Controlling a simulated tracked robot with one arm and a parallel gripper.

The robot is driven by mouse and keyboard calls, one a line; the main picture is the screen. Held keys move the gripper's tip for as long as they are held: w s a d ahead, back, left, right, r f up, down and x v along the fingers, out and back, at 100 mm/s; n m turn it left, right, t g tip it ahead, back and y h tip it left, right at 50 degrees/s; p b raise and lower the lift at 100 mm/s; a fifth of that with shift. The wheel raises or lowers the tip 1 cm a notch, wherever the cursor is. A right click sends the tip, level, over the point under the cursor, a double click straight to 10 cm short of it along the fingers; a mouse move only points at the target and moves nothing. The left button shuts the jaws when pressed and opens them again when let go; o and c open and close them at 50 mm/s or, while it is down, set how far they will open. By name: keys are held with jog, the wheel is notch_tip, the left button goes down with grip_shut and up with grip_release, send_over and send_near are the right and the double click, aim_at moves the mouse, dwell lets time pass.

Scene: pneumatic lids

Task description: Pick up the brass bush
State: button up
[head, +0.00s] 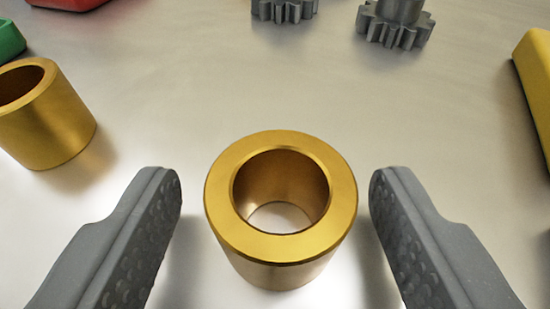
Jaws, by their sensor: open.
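A brass bush (281,255) stands upright on the pale metal surface in the lower middle of the head view. Its round bore faces up and shows the surface through it. My gripper (276,190) is open, with one grey finger on each side of this bush. A gap shows between each finger and the bush, the right one narrower. A second brass bush (52,125) stands upright at the left, outside my fingers.
Two grey gears (284,8) (395,22) are at the top edge. A yellow block (537,80) is at the right edge. A green object (8,40) and a red object (68,3) are at the upper left. The middle surface beyond the near bush is clear.

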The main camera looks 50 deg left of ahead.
jog(key=c, duration=1.2)
jog(key=shift+r, duration=0.15)
